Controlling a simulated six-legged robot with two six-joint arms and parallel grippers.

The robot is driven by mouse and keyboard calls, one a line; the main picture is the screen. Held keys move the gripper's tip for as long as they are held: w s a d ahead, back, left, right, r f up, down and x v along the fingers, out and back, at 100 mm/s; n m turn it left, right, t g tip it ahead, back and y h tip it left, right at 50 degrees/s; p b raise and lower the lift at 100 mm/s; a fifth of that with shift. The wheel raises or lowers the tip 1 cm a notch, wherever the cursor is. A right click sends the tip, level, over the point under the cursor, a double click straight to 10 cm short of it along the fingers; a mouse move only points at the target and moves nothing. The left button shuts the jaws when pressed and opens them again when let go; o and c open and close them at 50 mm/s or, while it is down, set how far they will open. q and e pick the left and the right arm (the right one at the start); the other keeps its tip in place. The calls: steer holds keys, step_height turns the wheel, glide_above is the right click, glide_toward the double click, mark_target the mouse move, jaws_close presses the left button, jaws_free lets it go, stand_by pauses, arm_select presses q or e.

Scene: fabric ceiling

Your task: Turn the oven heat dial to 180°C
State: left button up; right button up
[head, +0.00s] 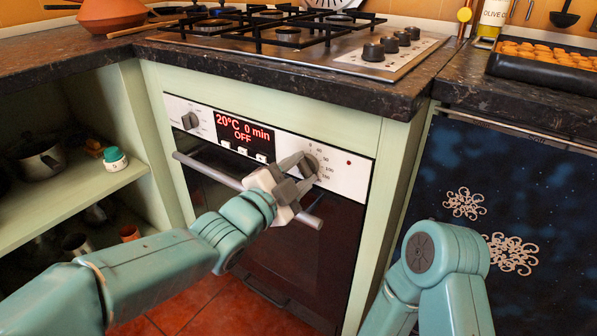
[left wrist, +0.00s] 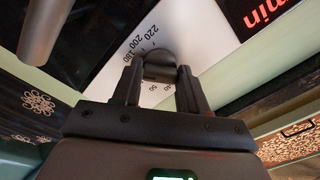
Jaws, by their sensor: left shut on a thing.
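The oven heat dial (head: 311,161) is a dark round knob on the right of the oven's white control panel, with temperature numbers around it. My left gripper (head: 300,169) reaches it from the front and is shut on it. In the left wrist view the two dark fingers (left wrist: 158,74) stand on either side of the dark dial (left wrist: 159,62), with 220, 200 and 180 printed beside it. Which number the dial points to cannot be told. The red display (head: 243,130) reads 20°C, 0 min, OFF. My right gripper is out of view; only its arm shows.
The oven door handle (head: 213,172) runs just below the panel, behind my left wrist. A second dial (head: 190,120) sits at the panel's left. The worktop edge with the gas hob (head: 290,45) overhangs above. A dark blue cabinet front (head: 500,180) stands at the right.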

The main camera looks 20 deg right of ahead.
arm_select(q)
steer(key=shift+r+m, duration=0.1)
steer(key=shift+m, duration=0.4)
steer(key=o, duration=1.1)
steer(key=shift+c, duration=0.2)
steer(key=v, duration=1.6)
steer(key=shift+s, duration=0.15)
steer(key=shift+a, duration=0.1)
